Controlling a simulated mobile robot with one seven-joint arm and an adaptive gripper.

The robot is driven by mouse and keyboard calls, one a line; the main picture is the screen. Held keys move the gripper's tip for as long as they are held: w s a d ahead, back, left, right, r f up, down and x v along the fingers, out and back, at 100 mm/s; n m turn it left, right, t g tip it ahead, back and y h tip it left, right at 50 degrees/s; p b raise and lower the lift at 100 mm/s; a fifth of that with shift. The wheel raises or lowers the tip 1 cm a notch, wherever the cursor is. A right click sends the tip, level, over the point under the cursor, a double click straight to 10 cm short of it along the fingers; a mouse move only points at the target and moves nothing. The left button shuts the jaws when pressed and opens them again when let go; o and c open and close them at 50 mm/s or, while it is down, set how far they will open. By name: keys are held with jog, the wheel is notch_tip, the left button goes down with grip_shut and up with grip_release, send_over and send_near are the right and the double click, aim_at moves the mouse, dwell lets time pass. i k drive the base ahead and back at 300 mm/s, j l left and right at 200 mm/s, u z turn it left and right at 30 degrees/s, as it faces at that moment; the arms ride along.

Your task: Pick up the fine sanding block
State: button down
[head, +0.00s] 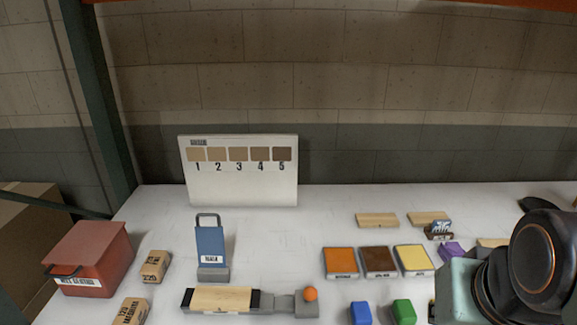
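The fine sanding block (154,266), a tan block marked 220, lies on the white table at the left, beside the red box. A second tan block (130,311), its label reading 120 and apparently medium, lies in front of it, cut off by the lower picture edge. My arm shows at the lower right, far from both blocks. The fingers of my gripper cannot be made out.
The red lidded box (95,258) stands left of the blocks. A blue handled holder (210,248) stands to their right, with a wood strip in a clamp (222,299) in front. Orange, brown and yellow trays (340,262) sit right of centre. A shade board (240,185) stands behind.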

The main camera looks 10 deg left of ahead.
aim_at(154, 269)
jog(key=u, duration=1.85)
jog(key=i+j+z, duration=0.25)
jog(key=j, duration=0.15)
jog(key=i+j+z, duration=0.25)
jog(key=j, duration=0.15)
